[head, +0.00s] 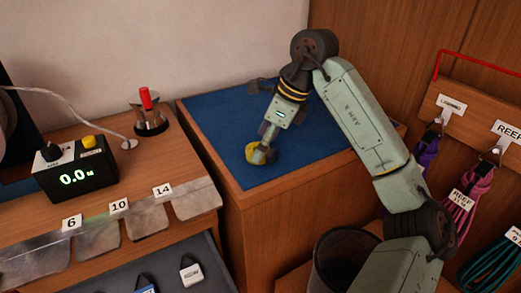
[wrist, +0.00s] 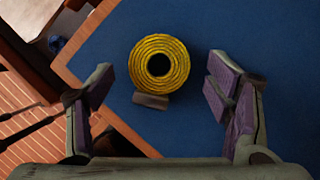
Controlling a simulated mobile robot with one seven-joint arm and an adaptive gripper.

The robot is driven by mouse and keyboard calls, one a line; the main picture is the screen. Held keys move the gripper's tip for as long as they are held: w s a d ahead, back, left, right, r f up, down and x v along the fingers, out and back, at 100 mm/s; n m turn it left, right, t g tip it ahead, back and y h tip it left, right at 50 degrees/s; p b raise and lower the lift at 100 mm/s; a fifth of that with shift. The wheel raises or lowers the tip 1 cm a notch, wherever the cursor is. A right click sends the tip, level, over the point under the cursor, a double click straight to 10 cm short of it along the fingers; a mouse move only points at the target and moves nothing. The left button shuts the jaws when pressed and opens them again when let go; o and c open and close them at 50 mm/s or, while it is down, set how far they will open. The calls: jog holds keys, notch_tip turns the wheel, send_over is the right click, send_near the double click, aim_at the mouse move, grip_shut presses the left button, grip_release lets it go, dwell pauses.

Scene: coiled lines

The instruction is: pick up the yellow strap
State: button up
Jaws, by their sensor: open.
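The yellow strap (wrist: 159,45) is a round coil with a dark hole in its middle. It lies on a blue mat, and a short brownish tab (wrist: 151,101) sticks out at its lower edge in the wrist view. My gripper (wrist: 158,85) is open, with purple pads on its two fingers, one to each side of the coil's lower part and apart from it. In the head view the yellow strap (head: 252,154) shows partly behind my gripper (head: 264,147), near the mat's front left part. How high the fingers are above the mat is hard to tell.
The blue mat (head: 215,125) covers a raised wooden cabinet top, otherwise mostly clear. At the left, a lower bench holds a black box reading 0.0 (head: 77,178) and a red-topped stand (head: 148,112). At the right, coiled lines (head: 470,198) hang from a wooden rack. A dark bin (head: 322,262) stands below.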

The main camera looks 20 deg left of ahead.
jog(key=shift+a+f, duration=0.25)
jog(key=shift+f, duration=0.4)
jog(key=shift+c, duration=0.4)
jog(key=c, duration=1.2)
